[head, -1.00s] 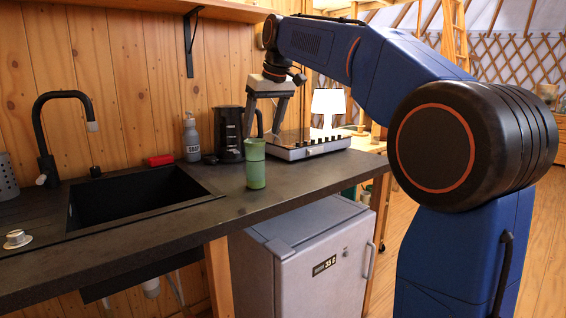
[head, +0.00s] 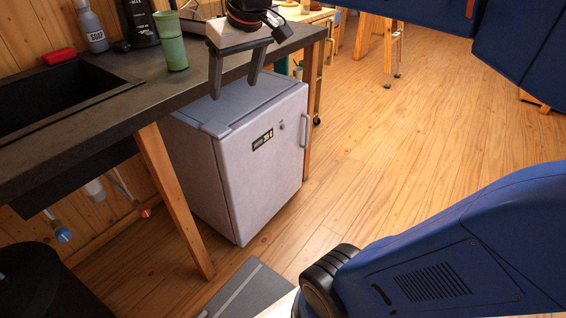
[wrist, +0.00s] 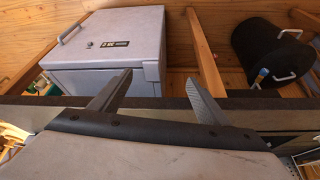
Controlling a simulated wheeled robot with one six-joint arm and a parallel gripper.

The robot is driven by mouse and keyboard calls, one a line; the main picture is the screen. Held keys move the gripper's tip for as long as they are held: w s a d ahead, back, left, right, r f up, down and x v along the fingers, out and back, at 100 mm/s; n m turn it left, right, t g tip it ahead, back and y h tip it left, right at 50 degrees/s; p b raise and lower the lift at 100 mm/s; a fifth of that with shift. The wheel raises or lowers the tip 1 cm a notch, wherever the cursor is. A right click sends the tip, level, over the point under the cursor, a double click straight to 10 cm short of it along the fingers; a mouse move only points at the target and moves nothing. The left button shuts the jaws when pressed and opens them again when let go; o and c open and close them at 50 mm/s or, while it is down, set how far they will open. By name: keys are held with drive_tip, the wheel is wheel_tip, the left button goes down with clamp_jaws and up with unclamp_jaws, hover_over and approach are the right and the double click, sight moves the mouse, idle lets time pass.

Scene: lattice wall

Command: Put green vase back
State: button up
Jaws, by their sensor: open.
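The green vase (head: 170,40) stands upright on the dark countertop (head: 120,110), near its front edge, in the head view. My gripper (head: 231,92) is open and empty, pointing down to the right of the vase and apart from it, in front of the counter edge. In the wrist view my gripper (wrist: 158,92) shows its two fingers spread with nothing between them. The vase is not visible in the wrist view.
A black sink (head: 50,95) lies left of the vase, with a soap bottle (head: 91,25) and red item (head: 59,56) behind. A grey fridge (head: 250,150) stands under the counter; a black bin (wrist: 270,50) shows in the wrist view.

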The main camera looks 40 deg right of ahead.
drive_tip(key=s+d+f+m, duration=0.1)
drive_tip(key=s+f, duration=1.5)
drive_tip(key=f, duration=0.2)
drive_tip(key=shift+d+f+h, duration=0.15)
drive_tip(key=shift+d+h, duration=0.15)
drive_tip(key=shift+d, duration=0.05)
